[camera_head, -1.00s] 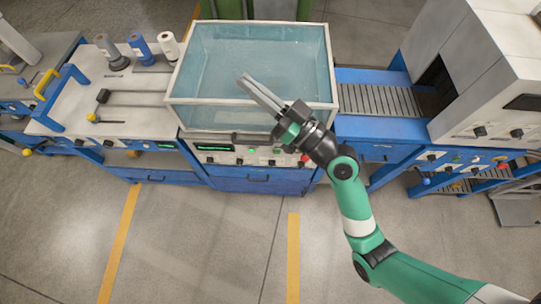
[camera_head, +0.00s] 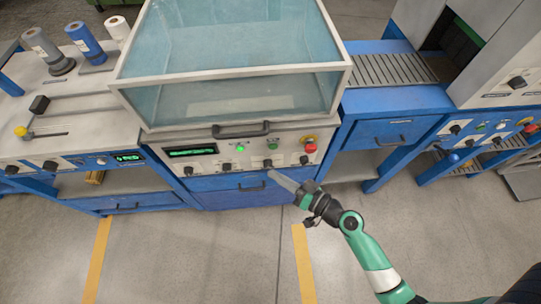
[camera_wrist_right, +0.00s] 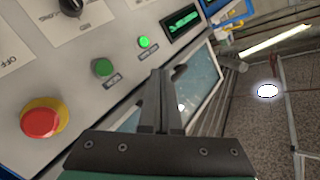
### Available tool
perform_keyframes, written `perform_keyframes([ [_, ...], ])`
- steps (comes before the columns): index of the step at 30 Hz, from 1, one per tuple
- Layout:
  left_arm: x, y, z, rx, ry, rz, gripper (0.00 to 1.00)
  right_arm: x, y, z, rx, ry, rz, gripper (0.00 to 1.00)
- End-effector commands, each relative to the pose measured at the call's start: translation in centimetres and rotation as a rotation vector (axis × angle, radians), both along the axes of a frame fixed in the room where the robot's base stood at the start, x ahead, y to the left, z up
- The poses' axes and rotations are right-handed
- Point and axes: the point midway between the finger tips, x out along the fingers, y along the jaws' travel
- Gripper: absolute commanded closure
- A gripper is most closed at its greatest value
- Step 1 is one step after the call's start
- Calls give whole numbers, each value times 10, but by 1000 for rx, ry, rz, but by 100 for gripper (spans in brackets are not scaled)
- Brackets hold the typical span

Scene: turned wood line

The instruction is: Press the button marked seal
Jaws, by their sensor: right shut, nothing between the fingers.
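The control panel (camera_head: 215,165) is on the front of the glass-sided tank machine. It has a lit green button (camera_head: 240,148), a darker green button (camera_head: 274,145) and a red knob on a yellow base (camera_head: 310,147). The wrist view shows the lit button (camera_wrist_right: 144,42), the darker button (camera_wrist_right: 104,67) and the red knob (camera_wrist_right: 40,121). Their small labels are not legible, so I cannot tell which says seal. My right gripper (camera_head: 271,173) is shut and empty, in front of the panel's lower part; its fingertips (camera_wrist_right: 164,74) appear apart from the buttons. My left gripper is out of view.
The tank (camera_head: 230,95) rises above the panel, with a dark handle (camera_head: 241,130) on its front. Black knobs (camera_head: 268,163) line the panel's lower edge. A roller conveyor (camera_head: 390,69) lies to the right. The floor in front is open.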

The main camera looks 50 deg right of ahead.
Motion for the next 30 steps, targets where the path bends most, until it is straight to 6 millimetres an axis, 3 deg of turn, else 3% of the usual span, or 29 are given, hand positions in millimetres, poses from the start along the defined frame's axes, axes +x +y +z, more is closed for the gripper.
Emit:
perform_keyframes([
  [1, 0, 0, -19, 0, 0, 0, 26, -5, -2, -25, 5, 14, -10, 100],
  [5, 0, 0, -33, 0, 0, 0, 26, -11, -6, -44, 10, 27, -25, 100],
  [20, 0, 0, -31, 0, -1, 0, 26, -8, -11, -42, 9, 25, -30, 100],
  [30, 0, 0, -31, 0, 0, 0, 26, 24, -37, -42, 9, 23, -30, 100],
])
